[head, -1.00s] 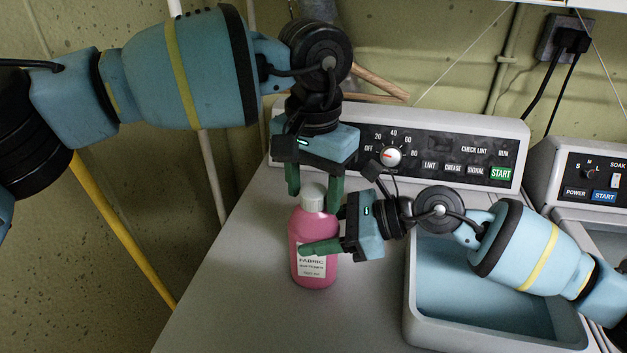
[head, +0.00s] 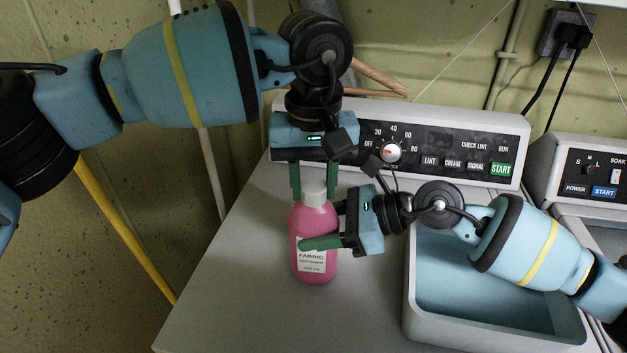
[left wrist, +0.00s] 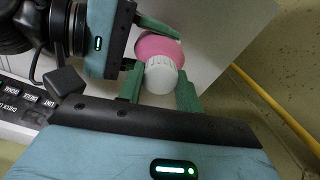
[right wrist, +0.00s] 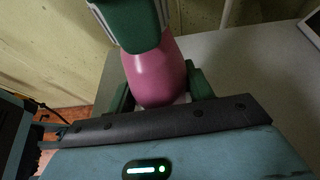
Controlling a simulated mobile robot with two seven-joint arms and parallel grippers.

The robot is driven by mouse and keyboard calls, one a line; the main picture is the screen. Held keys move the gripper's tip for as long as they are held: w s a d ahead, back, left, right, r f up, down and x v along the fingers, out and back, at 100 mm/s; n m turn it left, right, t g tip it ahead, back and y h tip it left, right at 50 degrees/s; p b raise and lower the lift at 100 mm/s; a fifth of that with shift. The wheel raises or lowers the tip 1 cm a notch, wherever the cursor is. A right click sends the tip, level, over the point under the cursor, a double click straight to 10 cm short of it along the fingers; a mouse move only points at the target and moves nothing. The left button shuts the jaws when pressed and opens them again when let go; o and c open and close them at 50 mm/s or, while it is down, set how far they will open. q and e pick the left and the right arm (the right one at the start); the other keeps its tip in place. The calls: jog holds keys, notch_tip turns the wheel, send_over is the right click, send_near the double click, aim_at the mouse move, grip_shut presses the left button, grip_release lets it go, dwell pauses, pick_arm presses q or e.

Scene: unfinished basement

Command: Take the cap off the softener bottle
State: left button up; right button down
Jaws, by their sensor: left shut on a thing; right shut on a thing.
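The pink softener bottle (head: 315,262) with a white label stands upright near the left side of the grey machine top. Its white ribbed cap (head: 313,193) sits on the neck. My left gripper (head: 314,184) reaches down from above, its green fingers shut on the cap's sides. The left wrist view shows the cap (left wrist: 162,76) between those fingers, with the pink bottle (left wrist: 156,45) beyond. My right gripper (head: 320,226) comes from the right and is shut around the bottle body. In the right wrist view the bottle (right wrist: 155,75) is between its fingers, and a left finger hides the cap.
A blue-lined basin (head: 480,285) lies right of the bottle, under my right arm. A control panel (head: 440,145) runs along the back, with a wooden hanger (head: 378,80) behind it. A yellow pole (head: 125,235) leans at the left. The machine top before the bottle is clear.

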pick_arm(q)
jog(key=n, duration=1.2)
jog(key=shift+n, duration=0.3)
jog(key=n, duration=3.4)
jog(key=shift+r, duration=0.1)
